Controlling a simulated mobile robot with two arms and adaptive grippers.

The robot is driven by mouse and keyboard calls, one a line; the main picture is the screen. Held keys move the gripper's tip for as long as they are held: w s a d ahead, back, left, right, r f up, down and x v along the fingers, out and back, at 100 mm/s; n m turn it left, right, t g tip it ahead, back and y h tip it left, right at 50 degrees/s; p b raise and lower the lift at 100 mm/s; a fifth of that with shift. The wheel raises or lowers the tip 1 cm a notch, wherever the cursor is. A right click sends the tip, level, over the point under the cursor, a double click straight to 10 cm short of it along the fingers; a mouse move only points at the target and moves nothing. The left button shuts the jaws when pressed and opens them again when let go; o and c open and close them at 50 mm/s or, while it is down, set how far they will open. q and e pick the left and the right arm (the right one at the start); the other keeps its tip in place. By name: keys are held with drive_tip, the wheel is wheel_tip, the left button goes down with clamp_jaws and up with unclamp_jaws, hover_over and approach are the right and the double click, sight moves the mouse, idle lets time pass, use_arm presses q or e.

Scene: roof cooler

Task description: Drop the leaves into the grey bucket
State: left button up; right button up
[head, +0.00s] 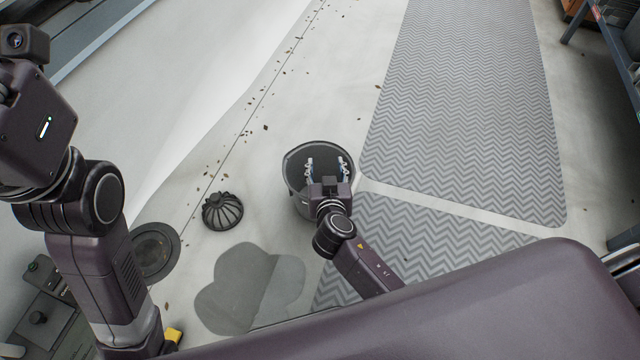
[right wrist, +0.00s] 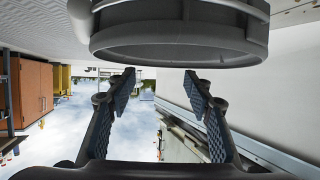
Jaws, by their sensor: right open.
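The grey bucket (head: 291,172) stands upright on the pale roof floor near the middle of the head view. My right gripper (head: 327,164) is over its mouth, fingers spread, with nothing visible between them. In the right wrist view, which appears upside down, the bucket's rounded grey side (right wrist: 180,45) fills the top, close to the open fingertips (right wrist: 159,78). The bucket's inside is dark and partly hidden by my gripper, so I cannot tell what it holds. Small dark leaves (head: 265,127) lie scattered along a floor seam. My left gripper is out of view.
A dark ribbed dome (head: 222,211) and a round drain opening (head: 153,238) lie left of the bucket. A grey cloud-shaped patch (head: 250,290) lies in front. Zigzag-patterned mats (head: 460,110) cover the right side. A metal shelf frame (head: 610,50) stands at the far right.

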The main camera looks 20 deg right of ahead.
drive_tip(key=v, duration=1.2)
